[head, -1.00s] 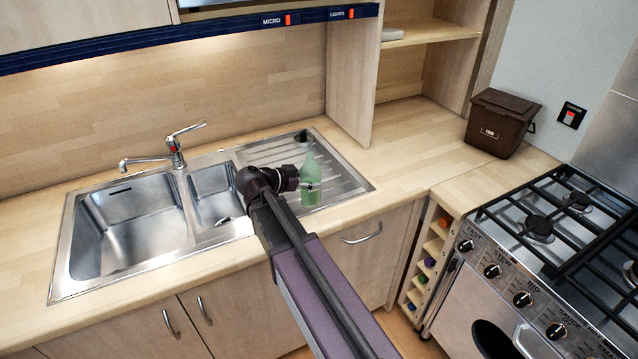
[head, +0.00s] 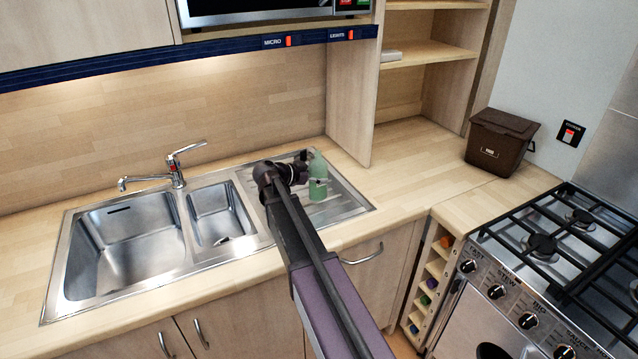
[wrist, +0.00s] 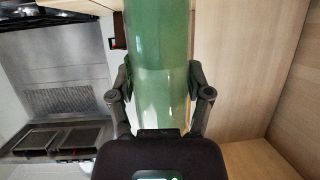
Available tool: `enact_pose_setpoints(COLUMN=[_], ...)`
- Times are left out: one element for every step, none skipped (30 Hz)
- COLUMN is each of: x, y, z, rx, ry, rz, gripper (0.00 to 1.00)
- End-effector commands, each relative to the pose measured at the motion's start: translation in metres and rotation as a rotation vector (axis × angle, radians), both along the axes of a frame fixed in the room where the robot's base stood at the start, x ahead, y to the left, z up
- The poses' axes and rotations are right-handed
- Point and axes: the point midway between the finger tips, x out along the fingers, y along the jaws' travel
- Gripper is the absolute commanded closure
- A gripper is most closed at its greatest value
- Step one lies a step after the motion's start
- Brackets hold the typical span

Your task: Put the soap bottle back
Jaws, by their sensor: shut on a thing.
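The green soap bottle (head: 318,180) is over the ridged drainer of the steel sink in the head view, close to upright. My gripper (head: 305,171) is at its left side, partly hidden by my own wrist. In the wrist view the bottle (wrist: 160,70) fills the middle, and my gripper's two fingers (wrist: 160,92) press on it from both sides. The bottle's top and bottom are cut off in that view. I cannot tell whether its base touches the drainer (head: 345,203).
The sink bowls (head: 125,240) and tap (head: 176,165) are to the left. A wooden upright panel (head: 350,100) stands behind the drainer. Bare worktop (head: 410,160) lies to the right, then a brown bin (head: 500,140) and the gas hob (head: 560,235).

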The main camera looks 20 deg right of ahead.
Motion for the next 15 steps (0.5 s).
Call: enact_pose_setpoints(x=[0.0065, 0.0081, 0.0096, 0.0104, 0.0108, 0.0110, 0.0110, 0.0109, 0.0107, 0.0106, 0.0106, 0.0106, 0.0106, 0.0106, 0.0109], y=[-0.0039, -0.0052, -0.0066, -0.0072, -0.0077, -0.0080, -0.0081, -0.0081, -0.0080, -0.0079, -0.0078, -0.0078, -0.0078, -0.0078, -0.0079], z=[-0.0009, -0.0010, -0.0012, -0.0012, -0.0012, -0.0012, -0.0011, -0.0011, -0.0011, -0.0010, -0.0010, -0.0011, -0.0011, -0.0011, -0.0012], rx=[0.000, 0.000, 0.000, 0.000, 0.000, 0.000, 0.000, 0.000, 0.000, 0.000, 0.000, 0.000, 0.000, 0.000, 0.000], ry=[0.000, 0.000, 0.000, 0.000, 0.000, 0.000, 0.000, 0.000, 0.000, 0.000, 0.000, 0.000, 0.000, 0.000, 0.000], rz=[-0.001, -0.001, -0.001, -0.001, -0.001, -0.001, -0.001, -0.001, -0.001, -0.001, -0.001, -0.001, -0.001, -0.001, -0.001], gripper=[0.95, 0.95, 0.95, 0.95, 0.95, 0.95, 0.95, 0.95, 0.95, 0.95, 0.95, 0.95, 0.95, 0.95, 0.95])
